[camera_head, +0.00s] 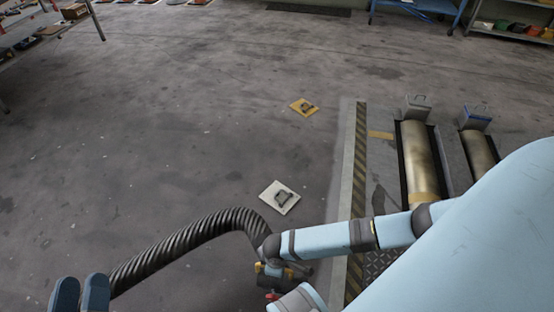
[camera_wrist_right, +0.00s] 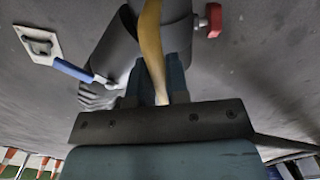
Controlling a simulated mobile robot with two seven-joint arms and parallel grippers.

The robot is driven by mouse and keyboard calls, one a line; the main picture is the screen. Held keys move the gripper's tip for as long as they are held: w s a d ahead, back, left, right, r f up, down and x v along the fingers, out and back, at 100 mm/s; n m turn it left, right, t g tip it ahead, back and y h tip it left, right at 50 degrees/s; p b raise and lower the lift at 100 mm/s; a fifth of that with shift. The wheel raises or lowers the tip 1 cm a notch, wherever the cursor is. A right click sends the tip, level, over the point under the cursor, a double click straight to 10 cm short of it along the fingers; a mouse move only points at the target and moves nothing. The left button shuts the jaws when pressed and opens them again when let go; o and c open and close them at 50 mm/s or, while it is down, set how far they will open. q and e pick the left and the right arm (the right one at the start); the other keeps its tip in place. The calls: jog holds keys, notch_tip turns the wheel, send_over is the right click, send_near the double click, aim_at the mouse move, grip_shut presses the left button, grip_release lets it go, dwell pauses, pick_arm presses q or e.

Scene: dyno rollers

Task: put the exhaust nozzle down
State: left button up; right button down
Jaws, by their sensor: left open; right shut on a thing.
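The exhaust nozzle (camera_head: 268,273) hangs at the end of a ribbed black hose, low in the middle of the head view, with a yellow part and a red knob. In the right wrist view its grey body (camera_wrist_right: 118,45) lies beyond my fingers. My right gripper (camera_wrist_right: 153,80) is shut on its yellow handle (camera_wrist_right: 150,40); the red knob (camera_wrist_right: 210,20) sticks out to the right. My left gripper (camera_head: 80,292) is open at the bottom left corner of the head view, near the hose. The height of the nozzle above the floor is hard to tell.
A white plate (camera_head: 279,197) and a yellow plate (camera_head: 304,107) lie on the grey floor. To the right, a striped edge (camera_head: 355,190) borders the dyno rollers (camera_head: 420,160). A blue bench (camera_head: 418,6) stands at the back. The floor at left is mostly clear.

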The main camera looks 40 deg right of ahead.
notch_tip(320, 180, down, 11)
jog(key=b, duration=0.5)
jog(key=shift+f, duration=0.2)
jog(key=shift+f+b, duration=0.5)
jog(key=shift+f, duration=0.15)
notch_tip(320, 180, down, 4)
jog(key=shift+f+b, duration=0.1)
jog(key=shift+b, duration=1.05)
jog(key=c, duration=1.1)
grip_release()
pick_arm(q)
notch_tip(320, 180, down, 8)
jog(key=w+m+g, duration=0.2)
jog(key=m, duration=0.1)
jog(key=shift+a+r, duration=0.15)
jog(key=shift+a, duration=0.15)
